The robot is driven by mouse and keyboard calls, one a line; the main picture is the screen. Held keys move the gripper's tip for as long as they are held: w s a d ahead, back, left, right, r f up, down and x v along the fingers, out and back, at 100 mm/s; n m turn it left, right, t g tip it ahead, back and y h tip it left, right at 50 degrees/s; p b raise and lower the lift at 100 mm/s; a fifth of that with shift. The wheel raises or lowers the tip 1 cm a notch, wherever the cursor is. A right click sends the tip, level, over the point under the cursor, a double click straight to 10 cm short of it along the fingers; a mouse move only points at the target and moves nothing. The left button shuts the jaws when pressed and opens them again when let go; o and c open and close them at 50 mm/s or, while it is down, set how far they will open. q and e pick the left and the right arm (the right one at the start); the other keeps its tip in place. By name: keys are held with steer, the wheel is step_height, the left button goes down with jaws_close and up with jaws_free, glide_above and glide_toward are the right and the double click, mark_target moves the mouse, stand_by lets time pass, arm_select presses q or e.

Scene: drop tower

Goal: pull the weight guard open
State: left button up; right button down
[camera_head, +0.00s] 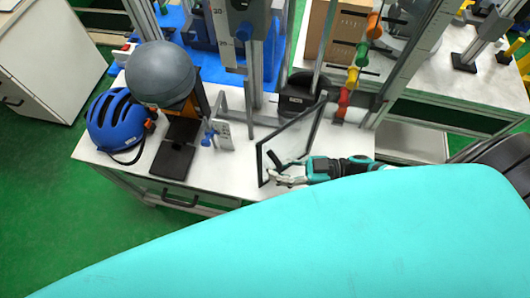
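The weight guard looks like a clear panel with a thin dark frame (290,123). It stands at a slant on the front right of the white table, near the drop tower. My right gripper (279,170) is at the guard's lower left part, by a short dark piece that may be its handle. The fingers overlap the panel in the picture. I cannot tell whether they touch the dark piece or are closed on it. My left gripper is not in view.
The white table (228,173) holds a grey dome (161,73), a blue helmet (117,122) and a black plate (176,150) left of the guard. The tower's metal posts and a string of coloured pieces (352,77) rise behind it. Green floor is free at left.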

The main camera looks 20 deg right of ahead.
steer(key=s+d+n+g+b, duration=0.6)
steer(key=s+d+n+g, duration=0.1)
steer(key=d+g, duration=0.3)
steer(key=shift+s+d+r+n+g, duration=0.2)
steer(key=shift+s+d+n+g, duration=0.2)
steer(key=shift+s+g, duration=0.3)
steer(key=c, duration=1.3)
jaws_free()
steer(key=shift+w+f, duration=0.1)
steer(key=shift+w, duration=0.05)
steer(key=shift+a, duration=0.1)
steer(key=v, duration=1.2)
steer(key=shift+f, duration=0.15)
